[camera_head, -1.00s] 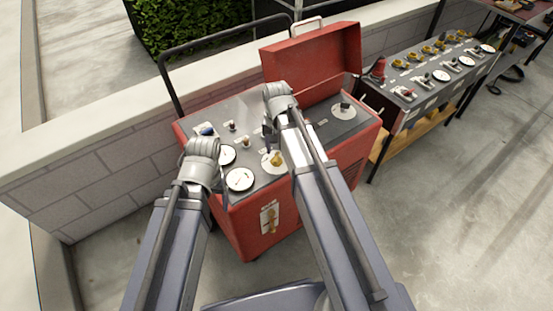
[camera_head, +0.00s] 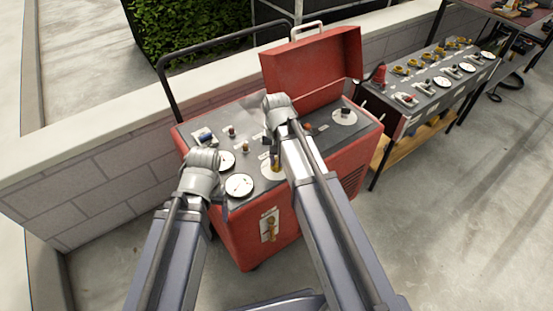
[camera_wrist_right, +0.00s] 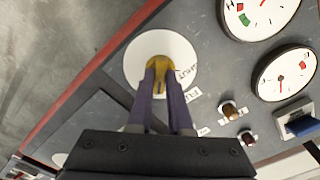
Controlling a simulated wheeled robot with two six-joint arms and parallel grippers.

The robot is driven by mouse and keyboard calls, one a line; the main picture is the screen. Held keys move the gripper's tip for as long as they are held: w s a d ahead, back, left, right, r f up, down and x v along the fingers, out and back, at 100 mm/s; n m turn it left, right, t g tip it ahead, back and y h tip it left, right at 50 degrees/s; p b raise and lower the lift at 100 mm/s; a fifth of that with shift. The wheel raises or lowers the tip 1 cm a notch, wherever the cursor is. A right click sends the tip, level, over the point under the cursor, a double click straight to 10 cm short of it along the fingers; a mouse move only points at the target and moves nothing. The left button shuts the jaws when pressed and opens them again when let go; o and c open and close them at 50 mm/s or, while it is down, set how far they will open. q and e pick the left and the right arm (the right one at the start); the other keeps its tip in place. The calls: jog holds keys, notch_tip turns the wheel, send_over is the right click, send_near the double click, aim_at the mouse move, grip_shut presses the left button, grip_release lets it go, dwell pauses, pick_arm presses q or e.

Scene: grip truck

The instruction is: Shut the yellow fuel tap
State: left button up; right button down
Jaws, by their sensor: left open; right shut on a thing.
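The yellow fuel tap (camera_wrist_right: 172,73) sits on a round white disc (camera_wrist_right: 135,61) on the dark panel, with SHUT and FUEL lettering beside it. In the head view the tap (camera_head: 277,163) is partly hidden by my right gripper. My right gripper (camera_wrist_right: 163,78) is shut on the tap, a purple-grey finger on each side of it. The fingers hide part of the tap, so its exact angle is unclear. My left gripper (camera_head: 222,192) hangs open and empty by the front left of the red machine (camera_head: 240,240); its fingers are mostly hidden.
White gauges (camera_head: 239,186), small knobs (camera_head: 245,147) and a blue switch (camera_head: 207,138) share the panel. The open red lid (camera_head: 312,62) stands behind it. A brass fitting (camera_head: 269,228) is pictured on the front. A bench with taps and gauges (camera_head: 430,85) stands at the right.

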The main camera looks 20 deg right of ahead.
dwell(0.6)
jog(key=n, duration=1.3)
jog(key=shift+n, duration=2.4)
jog(key=c, duration=0.8)
grip_release()
jog(key=shift+c, duration=0.2)
